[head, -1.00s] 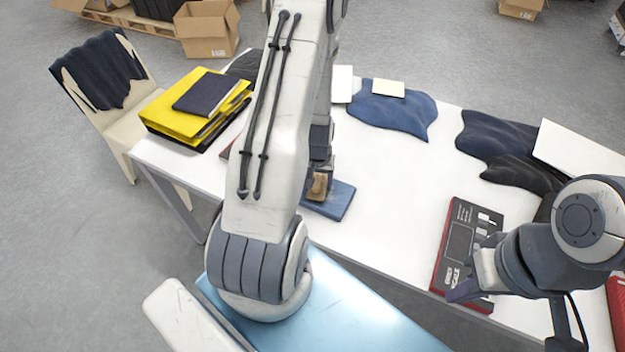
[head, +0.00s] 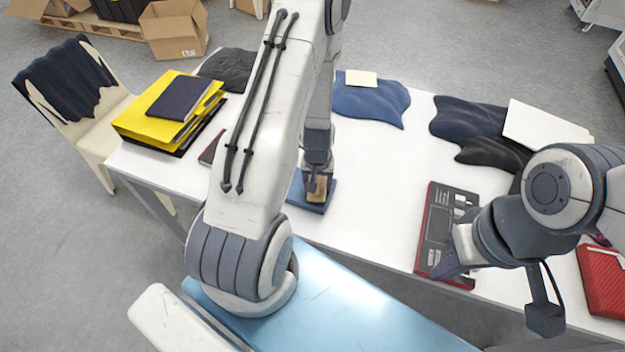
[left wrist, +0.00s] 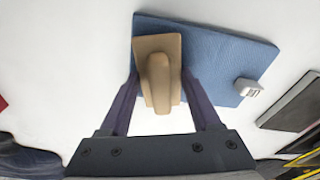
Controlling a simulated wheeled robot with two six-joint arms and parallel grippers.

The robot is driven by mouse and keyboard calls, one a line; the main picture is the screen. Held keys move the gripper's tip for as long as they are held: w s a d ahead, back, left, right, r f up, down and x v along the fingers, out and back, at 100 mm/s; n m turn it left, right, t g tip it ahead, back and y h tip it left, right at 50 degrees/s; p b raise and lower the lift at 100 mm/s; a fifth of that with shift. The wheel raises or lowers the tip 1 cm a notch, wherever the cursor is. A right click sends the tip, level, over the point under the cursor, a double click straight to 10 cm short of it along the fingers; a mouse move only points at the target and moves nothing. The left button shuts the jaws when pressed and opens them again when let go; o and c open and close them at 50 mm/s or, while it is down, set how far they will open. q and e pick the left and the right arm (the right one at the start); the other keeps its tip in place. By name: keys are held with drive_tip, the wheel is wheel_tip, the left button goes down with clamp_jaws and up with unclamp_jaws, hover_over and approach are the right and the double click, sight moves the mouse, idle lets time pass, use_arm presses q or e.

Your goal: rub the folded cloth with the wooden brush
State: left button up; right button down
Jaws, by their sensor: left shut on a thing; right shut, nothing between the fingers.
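The folded cloth (head: 296,190) is a flat blue rectangle on the white table, partly hidden behind my left arm in the head view. The tan wooden brush (left wrist: 158,85) is over one end of the cloth, at the right end in the head view (head: 317,190). Its bristles are hidden, so I cannot confirm contact. My left gripper (left wrist: 158,95) is shut on the brush's handle. My right gripper (head: 450,268) is shut and empty by the red-and-black box.
The red-and-black box (head: 438,225) lies at the table's front right. Yellow folders (head: 165,110) are stacked at the left. Blue cloth (head: 370,103) and dark cloths (head: 468,118) lie towards the back. The table's middle (head: 375,170) is clear.

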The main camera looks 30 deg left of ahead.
use_arm(q)
drive_tip(key=shift+w+d+r+p, duration=0.1)
drive_tip(key=shift+w+d+p, duration=0.1)
drive_tip(key=shift+d, duration=0.55)
drive_tip(key=shift+w+d+p, duration=0.15)
drive_tip(key=shift+d+p, duration=0.05)
drive_tip(key=shift+d, duration=0.55)
drive_tip(key=shift+f, duration=0.2)
drive_tip(key=shift+s+a+f+b, duration=0.15)
drive_tip(key=shift+a+b, duration=0.1)
drive_tip(key=shift+a, duration=0.45)
drive_tip(key=shift+s+a+b, duration=0.15)
drive_tip(key=shift+a+b, duration=0.1)
drive_tip(key=shift+a, duration=0.4)
drive_tip(key=shift+s+a, duration=0.1)
drive_tip(key=shift+a, duration=0.15)
drive_tip(key=shift+c, duration=0.6)
drive_tip(key=shift+s+a, duration=0.15)
drive_tip(key=shift+a, duration=0.45)
drive_tip(key=shift+s+a, duration=0.15)
drive_tip(key=shift+a, duration=0.4)
drive_tip(key=shift+s+a+r+b, duration=0.15)
drive_tip(key=shift+s+a+b, duration=0.1)
drive_tip(key=shift+a, duration=1)
drive_tip(key=shift+s+a+r+b, duration=0.1)
drive_tip(key=shift+s+a, duration=0.1)
drive_tip(key=shift+a, duration=1.05)
wheel_tip(320, 180, up, 6)
drive_tip(key=p, duration=0.5)
